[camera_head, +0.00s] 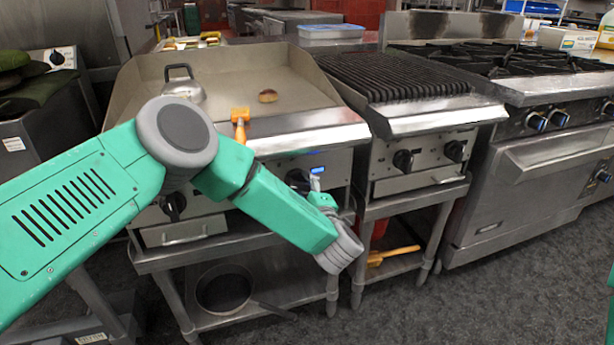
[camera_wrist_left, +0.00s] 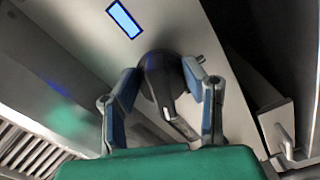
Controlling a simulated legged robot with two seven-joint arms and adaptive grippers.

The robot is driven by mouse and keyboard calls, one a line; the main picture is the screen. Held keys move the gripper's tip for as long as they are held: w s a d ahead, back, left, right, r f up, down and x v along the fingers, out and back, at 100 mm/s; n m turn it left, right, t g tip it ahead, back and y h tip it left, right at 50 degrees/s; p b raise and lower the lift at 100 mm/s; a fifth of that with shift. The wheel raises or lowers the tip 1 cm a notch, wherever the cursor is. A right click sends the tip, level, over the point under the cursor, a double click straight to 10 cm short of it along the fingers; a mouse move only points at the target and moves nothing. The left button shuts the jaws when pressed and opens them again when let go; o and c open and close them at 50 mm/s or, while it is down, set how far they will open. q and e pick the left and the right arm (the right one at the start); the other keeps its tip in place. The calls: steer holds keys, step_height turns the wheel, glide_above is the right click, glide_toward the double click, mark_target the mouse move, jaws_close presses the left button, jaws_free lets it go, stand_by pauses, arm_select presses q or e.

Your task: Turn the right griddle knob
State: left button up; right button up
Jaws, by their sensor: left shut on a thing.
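The griddle (camera_head: 236,75) has two black knobs on its steel front panel. The right griddle knob (camera_head: 297,180) is partly hidden by my arm and gripper. The left griddle knob (camera_head: 172,206) shows below my elbow. My left gripper (camera_head: 316,184) is at the right knob, reaching it from the front. In the left wrist view, my left gripper (camera_wrist_left: 162,73) has its blue-padded fingers on either side of the black right knob (camera_wrist_left: 160,92), shut on it. A small blue-lit display (camera_wrist_left: 124,19) is on the panel beside the knob. My right gripper is out of view.
A silver lid (camera_head: 184,87), a bun (camera_head: 267,96) and an orange-handled tool (camera_head: 240,120) are on the griddle. A grill (camera_head: 393,75) with its own knobs stands close on the right. A pan (camera_head: 224,289) lies on the shelf below. Grey floor (camera_head: 470,310) is clear at front right.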

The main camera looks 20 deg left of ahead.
arm_select(q)
steer(key=shift+a+r+m+p, duration=0.15)
steer(key=shift+a+m+p, duration=0.45)
steer(key=shift+m, duration=0.3)
steer(key=shift+c, duration=0.2)
steer(key=shift+d, duration=0.1)
steer(key=o, duration=1.1)
steer(key=shift+w, duration=0.1)
steer(key=shift+o, duration=0.2)
steer(key=shift+d, duration=0.15)
steer(key=shift+s+d, duration=0.2)
steer(key=shift+s, duration=0.1)
steer(key=v, duration=1.1)
steer(key=shift+s+d, duration=0.1)
